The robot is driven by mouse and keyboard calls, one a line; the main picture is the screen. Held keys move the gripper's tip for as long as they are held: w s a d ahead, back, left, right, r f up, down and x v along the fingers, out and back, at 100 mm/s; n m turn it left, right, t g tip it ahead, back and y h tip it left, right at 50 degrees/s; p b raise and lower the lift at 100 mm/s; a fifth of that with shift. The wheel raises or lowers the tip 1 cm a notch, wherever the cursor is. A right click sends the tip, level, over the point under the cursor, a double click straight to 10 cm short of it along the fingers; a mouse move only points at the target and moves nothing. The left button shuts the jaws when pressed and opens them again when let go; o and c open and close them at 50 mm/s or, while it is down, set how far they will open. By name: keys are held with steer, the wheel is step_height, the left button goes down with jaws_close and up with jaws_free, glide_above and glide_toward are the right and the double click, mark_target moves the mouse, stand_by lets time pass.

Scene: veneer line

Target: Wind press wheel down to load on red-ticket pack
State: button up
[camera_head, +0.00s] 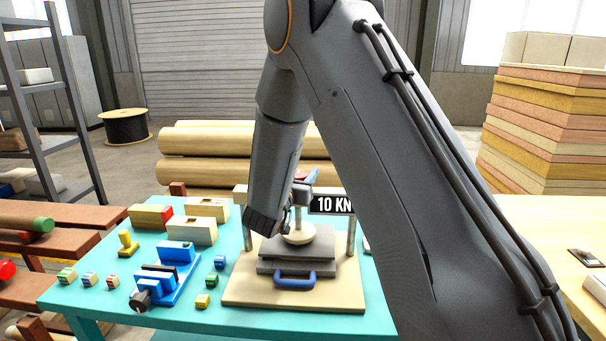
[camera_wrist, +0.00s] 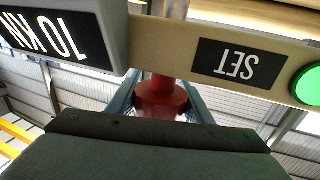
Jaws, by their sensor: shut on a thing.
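The press stands on a pale base board (camera_head: 240,293) on the teal table. Under its round beige foot (camera_head: 300,235) are dark plates (camera_head: 295,255) with a blue handle (camera_head: 295,279). In the wrist view my gripper (camera_wrist: 160,88) is shut on a red knob-like part (camera_wrist: 161,98), which I take to belong to the press wheel. The rest of the wheel is mostly hidden. The press display (camera_head: 331,204) reads 10 KN; a SET label (camera_wrist: 241,66) sits beside a bright green lamp (camera_wrist: 308,84). A pale block with a red end (camera_head: 150,217) lies left; no ticket is readable.
A blue clamp-like fixture (camera_head: 170,275), several small coloured blocks and a yellow piece (camera_head: 128,243) lie left of the press. Wooden blocks (camera_head: 192,230) lie behind them. My arm hides the table's right side. Stacked boards (camera_head: 545,130) stand at the right.

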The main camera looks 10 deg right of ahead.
steer(key=shift+s+d+m+g+h, duration=0.1)
steer(key=shift+d+m+g+h, duration=0.05)
steer(key=shift+m+g+h, duration=0.35)
steer(key=o, duration=1)
steer(key=shift+o, duration=0.2)
steer(key=b+v, duration=0.2)
steer(key=v, duration=0.5)
steer(key=shift+s+a, duration=0.25)
steer(key=shift+s, duration=0.1)
steer(key=shift+f, duration=0.1)
